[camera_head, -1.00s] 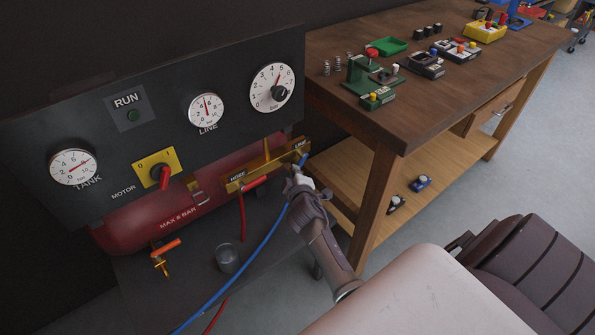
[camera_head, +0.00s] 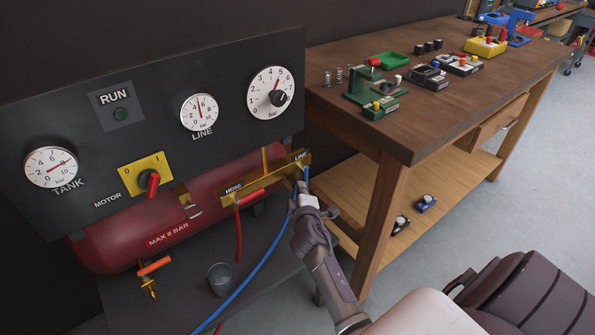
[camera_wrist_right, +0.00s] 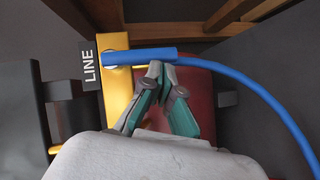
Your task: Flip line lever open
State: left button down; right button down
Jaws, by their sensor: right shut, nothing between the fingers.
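The LINE lever (camera_head: 306,174) is a blue handle at the right end of the brass manifold (camera_head: 268,180). In the right wrist view the blue lever (camera_wrist_right: 140,56) runs sideways from its pivot beside the LINE label (camera_wrist_right: 90,66). My right gripper (camera_head: 306,197) is just below the lever in the head view. In the right wrist view its teal fingertips (camera_wrist_right: 161,72) are together and empty, close against the lever's underside; I cannot tell whether they touch. The left gripper is not in view.
A blue hose (camera_head: 262,257) curves down from near the lever. A wooden workbench (camera_head: 400,130) is close on the right.

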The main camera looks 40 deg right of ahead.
dwell(0.5)
jog(key=v, duration=1.2)
dwell(0.3)
